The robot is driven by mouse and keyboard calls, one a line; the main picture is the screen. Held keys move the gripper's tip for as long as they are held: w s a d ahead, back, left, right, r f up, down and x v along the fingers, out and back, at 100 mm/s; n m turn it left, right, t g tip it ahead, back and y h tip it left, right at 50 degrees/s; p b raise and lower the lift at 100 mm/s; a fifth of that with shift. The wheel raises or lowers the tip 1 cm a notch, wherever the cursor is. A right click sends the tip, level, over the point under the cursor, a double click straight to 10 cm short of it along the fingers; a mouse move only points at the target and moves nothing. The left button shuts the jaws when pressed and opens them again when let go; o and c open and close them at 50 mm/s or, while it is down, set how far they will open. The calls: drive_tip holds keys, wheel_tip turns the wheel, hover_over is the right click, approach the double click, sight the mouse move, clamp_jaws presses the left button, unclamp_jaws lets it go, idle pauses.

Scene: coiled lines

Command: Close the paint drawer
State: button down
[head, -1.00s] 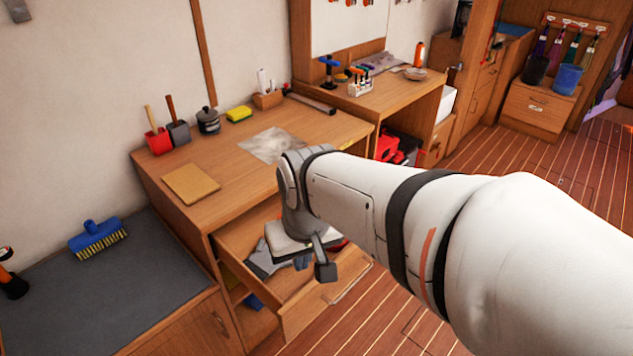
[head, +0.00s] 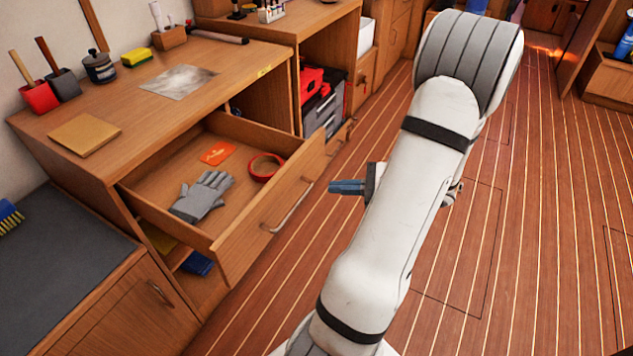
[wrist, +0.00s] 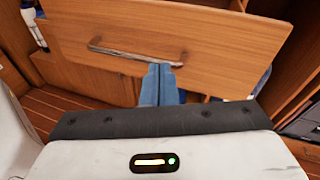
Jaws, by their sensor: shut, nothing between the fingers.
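The paint drawer (head: 236,226) is a wooden drawer pulled well out from under the workbench. A metal bar handle (head: 290,207) is on its front. Inside lie a grey glove (head: 203,194), a red tape ring (head: 265,168) and an orange card (head: 217,153). My gripper (head: 332,187) is shut and empty, to the right of the drawer front and pointing at it, with a gap between. In the wrist view the drawer front (wrist: 215,45) and handle (wrist: 135,56) lie ahead of the blue fingers (wrist: 159,72); contact cannot be told there.
The workbench top (head: 125,95) holds a tan sheet (head: 84,135), a sponge (head: 136,57) and pots. A lower shelf with a blue item (head: 198,263) shows beneath the drawer. A grey-topped cabinet (head: 60,255) stands left. The plank floor (head: 540,200) is clear on the right.

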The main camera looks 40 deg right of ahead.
sight(311, 169)
drive_tip(key=s+d+f+m+t+h+b, duration=0.1)
drive_tip(key=s+d+f+m+t+h, duration=0.35)
drive_tip(key=d, duration=0.25)
drive_tip(key=shift+m+y, duration=0.25)
drive_tip(key=shift+y, duration=0.2)
drive_tip(key=b+x, duration=0.1)
drive_tip(key=x, duration=0.6)
drive_tip(key=b+x, duration=0.1)
drive_tip(key=x, duration=0.6)
drive_tip(key=shift+w+r, duration=0.2)
drive_tip(key=shift+r, duration=0.05)
